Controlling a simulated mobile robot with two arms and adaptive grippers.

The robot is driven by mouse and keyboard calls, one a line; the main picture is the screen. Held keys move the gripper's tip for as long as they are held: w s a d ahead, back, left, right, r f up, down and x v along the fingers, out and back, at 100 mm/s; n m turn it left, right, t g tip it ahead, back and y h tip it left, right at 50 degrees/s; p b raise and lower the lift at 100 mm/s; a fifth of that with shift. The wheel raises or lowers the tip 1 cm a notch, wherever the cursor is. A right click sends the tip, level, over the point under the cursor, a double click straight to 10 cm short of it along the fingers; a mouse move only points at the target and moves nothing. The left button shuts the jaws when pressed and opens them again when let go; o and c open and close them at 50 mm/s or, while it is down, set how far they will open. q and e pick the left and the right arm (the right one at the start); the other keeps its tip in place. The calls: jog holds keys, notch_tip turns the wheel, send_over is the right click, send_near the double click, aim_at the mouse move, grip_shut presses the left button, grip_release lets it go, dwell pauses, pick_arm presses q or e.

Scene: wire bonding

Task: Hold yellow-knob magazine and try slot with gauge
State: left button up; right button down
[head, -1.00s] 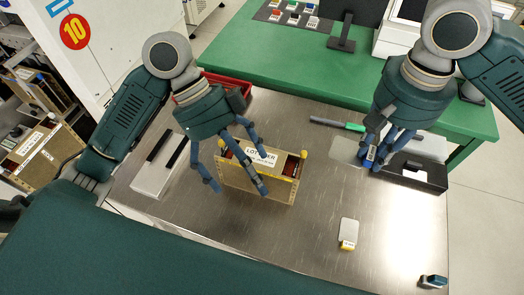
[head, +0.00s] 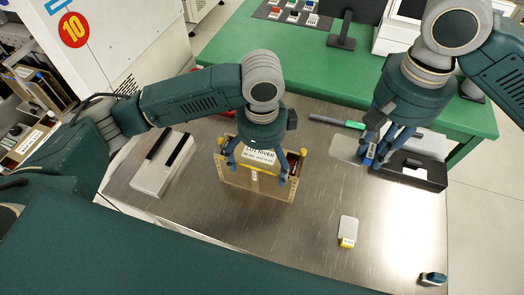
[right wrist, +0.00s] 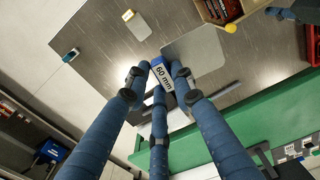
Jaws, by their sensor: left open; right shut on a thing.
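The yellow-knob magazine (head: 255,187) stands on the steel table in the head view, with a white label on it. Its corner and one yellow knob show in the right wrist view (right wrist: 231,28). My left gripper (head: 254,168) is open over the magazine, its fingers spread to either side of the label; I cannot tell whether they touch it. My right gripper (head: 372,156) is shut on the gauge (head: 369,154), right of the magazine and apart from it. The gauge (right wrist: 163,73) reads "60 mm" in the right wrist view, held between the fingertips.
A black case (head: 425,172) lies under and right of my right gripper. A grey plate (head: 346,149) lies beside it. A white block with black strips (head: 160,172) is at left. A white-and-yellow item (head: 347,231) and small blue item (head: 433,279) lie at front right. A green table (head: 300,75) stands behind.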

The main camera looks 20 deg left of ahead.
pick_arm(q)
notch_tip(320, 180, down, 7)
jog(key=shift+f, duration=0.2)
jog(key=shift+c, duration=0.3)
jog(key=c, duration=1.7)
pick_arm(e)
jog(key=shift+n, duration=0.6)
jog(key=f, duration=0.6)
jog(key=d+f, duration=0.1)
jog(key=f, duration=0.6)
jog(key=d+f, duration=0.1)
jog(key=f, duration=0.5)
jog(key=shift+w+d+f, duration=0.15)
jog(key=shift+d+f, duration=0.05)
jog(key=shift+d, duration=0.05)
